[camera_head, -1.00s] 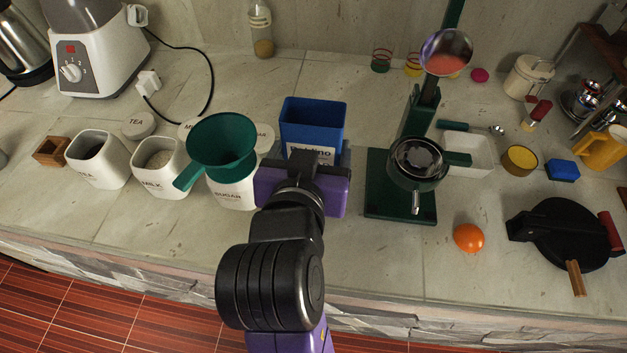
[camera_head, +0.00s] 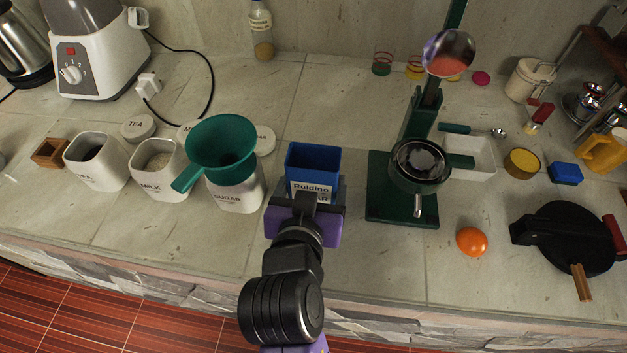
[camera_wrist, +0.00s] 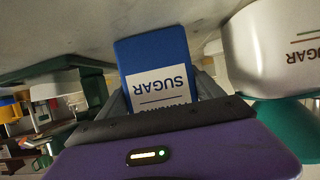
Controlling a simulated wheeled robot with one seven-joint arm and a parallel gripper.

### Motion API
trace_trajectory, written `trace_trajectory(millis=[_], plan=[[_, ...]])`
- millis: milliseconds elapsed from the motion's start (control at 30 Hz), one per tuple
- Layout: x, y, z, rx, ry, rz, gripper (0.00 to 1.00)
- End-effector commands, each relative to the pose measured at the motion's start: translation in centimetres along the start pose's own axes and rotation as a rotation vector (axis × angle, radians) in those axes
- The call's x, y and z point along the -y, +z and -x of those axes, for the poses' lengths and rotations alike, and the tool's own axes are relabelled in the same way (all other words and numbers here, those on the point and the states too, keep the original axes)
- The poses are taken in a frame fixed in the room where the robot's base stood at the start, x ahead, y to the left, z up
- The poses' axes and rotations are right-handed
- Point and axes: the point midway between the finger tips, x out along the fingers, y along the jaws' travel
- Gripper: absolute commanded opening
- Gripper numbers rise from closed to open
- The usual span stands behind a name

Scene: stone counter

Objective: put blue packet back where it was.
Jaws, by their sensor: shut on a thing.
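The blue packet (camera_head: 313,162) is an open-topped blue box with a white label, on or just above the counter between the sugar canister and the green press. My gripper (camera_head: 306,205) is shut on it from the front, with a finger along each side. In the wrist view the packet (camera_wrist: 153,60) shows upside down with the word SUGAR on its label, between the fingers of my gripper (camera_wrist: 165,100). I cannot tell for sure whether its base touches the counter.
The white sugar canister (camera_head: 236,196) with a green funnel (camera_head: 222,145) stands close on the left. The green press (camera_head: 380,195) stands close on the right. An orange (camera_head: 471,241) lies further right. The counter behind the packet (camera_head: 320,100) is clear.

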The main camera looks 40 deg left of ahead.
Motion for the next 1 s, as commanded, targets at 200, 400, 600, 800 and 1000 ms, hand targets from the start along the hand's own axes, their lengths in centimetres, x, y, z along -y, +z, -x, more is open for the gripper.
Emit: trace_trajectory(millis=[200,400,600,800,1000], plan=[[0.0,0.2,-0.1,0.0,0.0,0.0,0.96],[0.0,0.2,-0.1,0.0,0.0,0.0,0.98],[0.0,-0.3,0.1,-0.001,-0.001,0.0,0.98],[0.0,0.0,2.9,-0.002,-0.001,0.001,0.98],[0.0,0.0,7.1,-0.001,-0.001,0.0,0.98]])
